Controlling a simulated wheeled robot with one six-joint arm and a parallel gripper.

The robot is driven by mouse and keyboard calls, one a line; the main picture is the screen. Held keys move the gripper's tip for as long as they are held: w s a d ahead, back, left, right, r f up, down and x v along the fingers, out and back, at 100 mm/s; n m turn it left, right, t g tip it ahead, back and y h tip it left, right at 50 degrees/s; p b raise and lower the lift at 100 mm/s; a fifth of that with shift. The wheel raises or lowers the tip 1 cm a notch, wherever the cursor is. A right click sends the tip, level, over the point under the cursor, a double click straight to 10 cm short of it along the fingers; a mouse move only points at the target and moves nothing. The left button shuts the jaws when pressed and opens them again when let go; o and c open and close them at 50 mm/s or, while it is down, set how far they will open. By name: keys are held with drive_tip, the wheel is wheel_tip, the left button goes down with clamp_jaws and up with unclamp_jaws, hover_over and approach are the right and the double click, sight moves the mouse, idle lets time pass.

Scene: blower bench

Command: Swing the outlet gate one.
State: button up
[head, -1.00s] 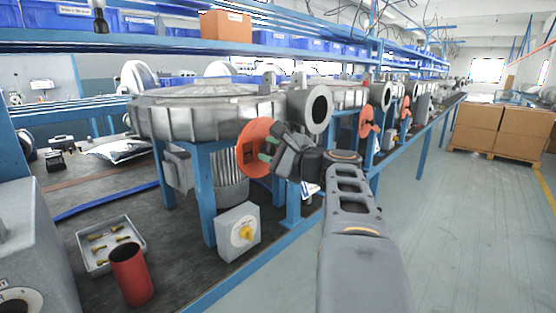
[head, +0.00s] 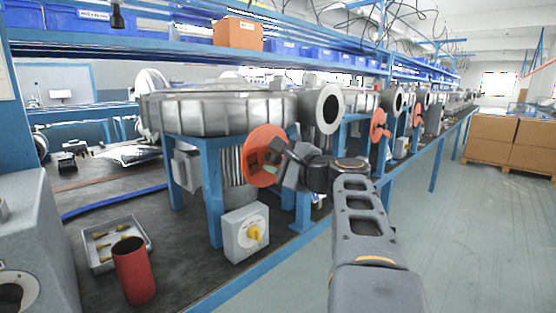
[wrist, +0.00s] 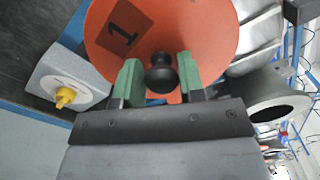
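Outlet gate one is an orange disc (head: 262,172) below the grey round outlet (head: 322,108) of the nearest blower (head: 215,112). The outlet's bore is uncovered. In the wrist view the orange disc (wrist: 195,30) carries a dark label "1" and a round black knob (wrist: 161,75). My gripper (head: 271,160) is at the disc's face. In the wrist view its two green fingers (wrist: 160,82) stand one on each side of the knob, with a gap on both sides. The gripper is open. In the head view my gripper hides the knob.
A grey switch box (head: 245,232) with a yellow knob stands below the disc. A red cylinder (head: 133,270) and a parts tray (head: 97,262) are at the left. More blowers with orange gates (head: 379,126) line the bench. The aisle floor (head: 450,230) is clear.

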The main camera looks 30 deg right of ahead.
drive_tip(key=o, duration=0.4)
drive_tip(key=shift+f, duration=0.15)
drive_tip(key=s, duration=0.4)
drive_tip(key=s+d+p, duration=0.1)
drive_tip(key=s, duration=0.4)
drive_tip(key=s+d+p, duration=0.1)
drive_tip(key=s, duration=0.3)
drive_tip(key=shift+s+d, duration=0.25)
